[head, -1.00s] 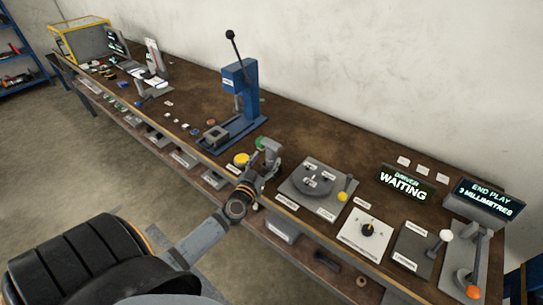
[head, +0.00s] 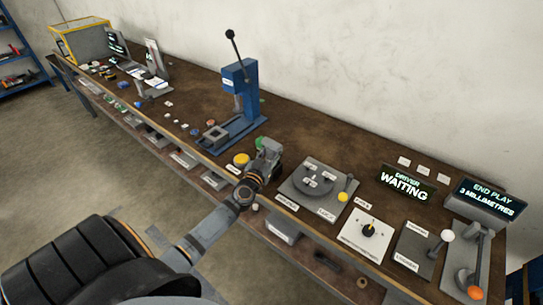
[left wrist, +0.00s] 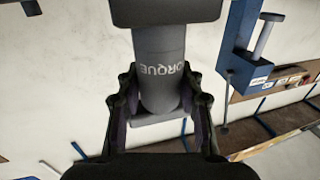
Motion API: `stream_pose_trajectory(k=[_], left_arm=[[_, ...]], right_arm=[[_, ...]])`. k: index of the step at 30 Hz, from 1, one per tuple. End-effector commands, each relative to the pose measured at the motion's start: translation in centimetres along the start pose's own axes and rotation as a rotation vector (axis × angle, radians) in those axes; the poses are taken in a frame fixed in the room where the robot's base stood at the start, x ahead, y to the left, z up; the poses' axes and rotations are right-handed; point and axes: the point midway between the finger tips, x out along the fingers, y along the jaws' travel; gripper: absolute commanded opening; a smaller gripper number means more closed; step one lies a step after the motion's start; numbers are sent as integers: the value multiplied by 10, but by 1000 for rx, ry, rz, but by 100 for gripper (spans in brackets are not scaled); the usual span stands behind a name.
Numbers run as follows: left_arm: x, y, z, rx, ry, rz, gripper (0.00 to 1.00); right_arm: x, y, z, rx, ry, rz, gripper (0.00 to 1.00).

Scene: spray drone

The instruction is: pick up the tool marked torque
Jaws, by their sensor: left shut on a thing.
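In the left wrist view a dark grey cylindrical tool (left wrist: 158,52) sits between my fingers, with white lettering that reads as most of TORQUE, turned upside down. Wider blocks show at its top and bottom ends. My left gripper (left wrist: 160,98) is shut on this tool, one finger on each side. In the head view my left gripper (head: 269,150) is over the bench, between the yellow disc (head: 241,160) and the grey round fixture (head: 315,180). The tool is hard to tell from the gripper there. My right gripper is not in view.
A brown bench (head: 300,138) runs along the wall. A blue lever press (head: 238,90) stands behind my left gripper. To the right are a WAITING display (head: 404,187), a knob panel (head: 366,236), lever panels and an END PLAY display (head: 490,200). Bare bench lies behind the fixture.

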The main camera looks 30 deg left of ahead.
Motion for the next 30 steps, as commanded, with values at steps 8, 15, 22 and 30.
stream_pose_trajectory(k=[8,15,22,30], left_arm=[[0,0,-1,0,1,0,0],[0,0,-38,2,2,0,0],[0,0,-84,0,1,0,0],[0,0,-102,1,1,0,0]], right_arm=[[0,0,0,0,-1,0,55],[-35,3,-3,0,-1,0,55],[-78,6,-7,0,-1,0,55],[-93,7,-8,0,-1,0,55]])
